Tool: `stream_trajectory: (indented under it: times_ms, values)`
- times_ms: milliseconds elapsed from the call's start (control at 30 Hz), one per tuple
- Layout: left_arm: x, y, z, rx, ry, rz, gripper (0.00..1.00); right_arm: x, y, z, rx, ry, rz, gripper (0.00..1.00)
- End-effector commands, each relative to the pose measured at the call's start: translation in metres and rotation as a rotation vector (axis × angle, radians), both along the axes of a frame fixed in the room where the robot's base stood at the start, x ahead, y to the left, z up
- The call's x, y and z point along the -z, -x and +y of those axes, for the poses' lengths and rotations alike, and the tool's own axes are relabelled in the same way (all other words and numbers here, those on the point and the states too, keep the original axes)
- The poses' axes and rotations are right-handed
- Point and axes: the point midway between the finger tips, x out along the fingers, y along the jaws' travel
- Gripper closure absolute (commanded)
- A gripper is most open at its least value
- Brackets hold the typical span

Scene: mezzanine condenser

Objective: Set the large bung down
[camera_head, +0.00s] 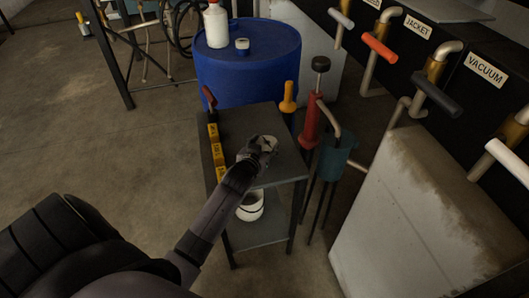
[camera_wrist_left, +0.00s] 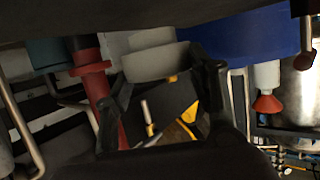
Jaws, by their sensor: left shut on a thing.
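My left gripper (camera_head: 260,147) is over the top of the small dark table (camera_head: 284,164), near its middle. It is shut on a pale thing, which I take to be the large bung (camera_head: 270,141). I cannot tell whether the bung touches the table top. My right gripper is in neither view.
A white pot (camera_head: 250,207) sits on the lower shelf.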

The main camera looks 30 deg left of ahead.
Motion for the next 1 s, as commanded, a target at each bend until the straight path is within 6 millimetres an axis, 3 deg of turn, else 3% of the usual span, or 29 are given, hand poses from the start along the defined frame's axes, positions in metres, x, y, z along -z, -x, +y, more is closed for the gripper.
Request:
stream_trajectory:
  times_ms: [100, 200, 567, 600, 900, 1000]
  values:
    - [0.021, 0.0, 0.0, -0.001, 0.001, 0.003, 0.76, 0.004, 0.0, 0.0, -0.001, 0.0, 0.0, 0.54]
    - [0.028, 0.0, 0.0, 0.0, 0.001, 0.001, 0.76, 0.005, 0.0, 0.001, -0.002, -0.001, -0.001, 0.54]
    - [0.031, 0.0, 0.0, 0.0, 0.001, 0.0, 0.76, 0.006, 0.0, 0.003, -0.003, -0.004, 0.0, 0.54]
    - [0.031, 0.0, 0.0, 0.0, 0.0, 0.0, 0.47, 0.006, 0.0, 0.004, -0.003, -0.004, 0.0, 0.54]
    - [0.031, 0.0, 0.0, 0.0, 0.0, 0.001, 0.28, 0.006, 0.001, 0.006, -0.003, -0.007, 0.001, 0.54]
    - [0.031, 0.0, 0.0, 0.0, 0.0, 0.0, 0.28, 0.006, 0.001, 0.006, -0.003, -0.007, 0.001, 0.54]
